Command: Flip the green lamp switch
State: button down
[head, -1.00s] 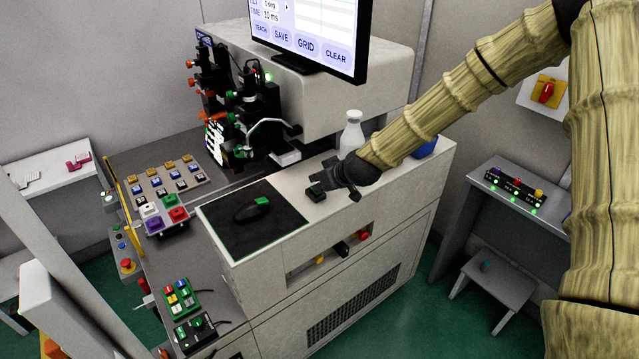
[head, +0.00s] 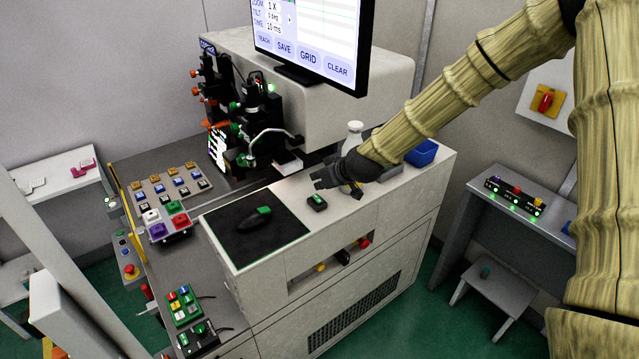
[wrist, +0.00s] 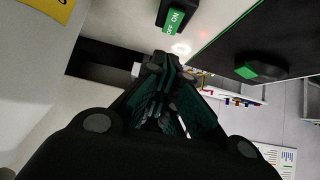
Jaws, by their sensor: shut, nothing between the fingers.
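The lamp switch is a small black box with a green rocker (head: 317,201) on the light worktop, just right of the black mouse pad. In the wrist view the green rocker (wrist: 174,20) shows at the top, marked OFF and ON; I cannot tell which way it is tilted. My gripper (head: 320,178) is shut and empty. It is above and behind the switch in the head view, apart from it. In the wrist view my closed fingertips (wrist: 162,62) lie below the switch in the picture.
A black mouse with a green patch (head: 255,217) lies on the mouse pad (head: 285,226). A white bottle (head: 355,133) stands close behind my gripper, and a blue bin (head: 422,153) is to the right. The monitor (head: 312,45) overhangs the back.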

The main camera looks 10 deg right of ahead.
jog(key=shift+s+d+r+b, duration=0.15)
jog(key=shift+s+r+b, duration=0.15)
jog(key=shift+b, duration=0.2)
jog(key=f+b+v, duration=0.1)
jog(key=b+v, duration=0.2)
jog(key=v, duration=0.6)
jog(key=shift+s+d, duration=0.2)
jog(key=shift+s, duration=0.2)
